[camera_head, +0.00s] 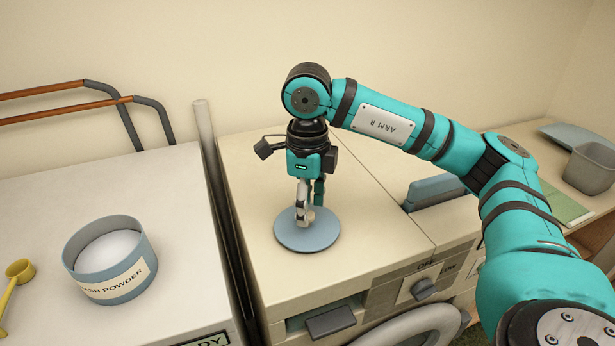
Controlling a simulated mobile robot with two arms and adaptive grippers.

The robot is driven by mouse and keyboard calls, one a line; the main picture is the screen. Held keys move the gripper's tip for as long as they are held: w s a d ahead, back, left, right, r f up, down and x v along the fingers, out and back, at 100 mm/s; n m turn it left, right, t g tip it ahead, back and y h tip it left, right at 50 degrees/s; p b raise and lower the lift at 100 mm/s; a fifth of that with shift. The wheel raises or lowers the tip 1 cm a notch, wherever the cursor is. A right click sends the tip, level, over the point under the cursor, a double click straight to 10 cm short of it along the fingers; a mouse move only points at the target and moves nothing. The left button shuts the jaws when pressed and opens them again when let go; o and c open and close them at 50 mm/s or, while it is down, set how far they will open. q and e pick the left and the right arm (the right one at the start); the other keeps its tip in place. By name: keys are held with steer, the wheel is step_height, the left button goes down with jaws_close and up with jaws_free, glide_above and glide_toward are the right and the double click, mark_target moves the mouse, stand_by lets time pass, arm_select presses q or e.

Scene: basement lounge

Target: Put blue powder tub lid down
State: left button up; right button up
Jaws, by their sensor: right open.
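The blue powder tub lid (290,239) is a round flat blue disc with a small knob. It lies flat on top of the cream washing machine (250,165), left of centre. My right gripper (306,217) points down over the lid's knob with its fingers open and close around it. The fingers hide part of the knob. The open blue powder tub (130,281), labelled with "SH POWDER" visible, stands on the white machine at left with white powder inside. My left gripper is not in view.
A yellow scoop (19,272) lies left of the tub. A gap separates the white machine (185,225) from the washing machine. A grey bin (588,168) stands on the wooden counter at far right. The washing machine top behind the lid is clear.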

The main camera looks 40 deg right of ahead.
step_height(320, 180, up, 10)
steer(key=shift+f+p, duration=0.2)
steer(key=shift+p, duration=0.1)
stand_by(0.4)
